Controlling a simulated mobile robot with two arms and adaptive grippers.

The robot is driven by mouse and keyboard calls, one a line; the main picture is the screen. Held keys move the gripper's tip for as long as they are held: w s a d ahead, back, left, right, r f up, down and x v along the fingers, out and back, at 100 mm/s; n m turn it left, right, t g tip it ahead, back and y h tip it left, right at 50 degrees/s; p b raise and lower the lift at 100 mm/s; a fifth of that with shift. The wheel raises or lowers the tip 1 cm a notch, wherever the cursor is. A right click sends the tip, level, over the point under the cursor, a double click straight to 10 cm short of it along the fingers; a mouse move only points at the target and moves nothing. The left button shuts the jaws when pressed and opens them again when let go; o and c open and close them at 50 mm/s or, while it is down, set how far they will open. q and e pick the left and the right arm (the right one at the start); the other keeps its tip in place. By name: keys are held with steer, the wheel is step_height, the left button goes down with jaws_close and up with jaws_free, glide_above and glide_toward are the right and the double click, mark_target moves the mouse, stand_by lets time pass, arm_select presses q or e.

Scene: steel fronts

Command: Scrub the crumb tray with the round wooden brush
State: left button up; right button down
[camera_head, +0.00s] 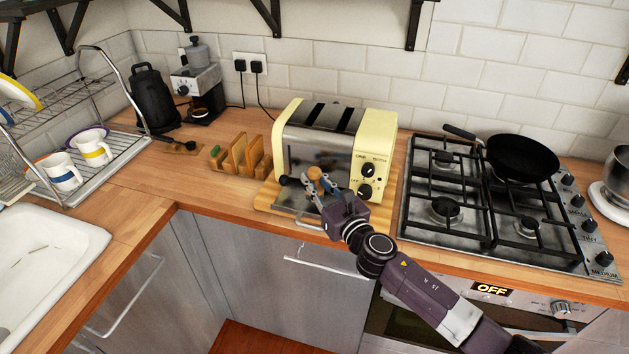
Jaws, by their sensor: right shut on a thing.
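My right gripper (318,187) reaches in from the lower right and is shut on the round wooden brush. A small brown rounded part of the brush (315,171) shows between and above the fingers; the rest is hidden by the gripper. The cream toaster (377,150) stands right behind it on a wooden board (265,198). The crumb tray (298,203) seems to be the shiny metal piece low at the toaster's front, partly covered by my gripper. I cannot tell whether the brush touches it. My left gripper is not in view.
A gas hob (431,206) with a black pan (522,158) lies to the right. A wooden rack (238,156) stands left of the toaster. A coffee grinder (196,88), dish rack (112,163) with mugs, and sink (45,235) are further left.

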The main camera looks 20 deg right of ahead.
mark_target(314, 169)
step_height(314, 169, up, 5)
steer(key=p, duration=0.4)
steer(key=shift+r, duration=0.15)
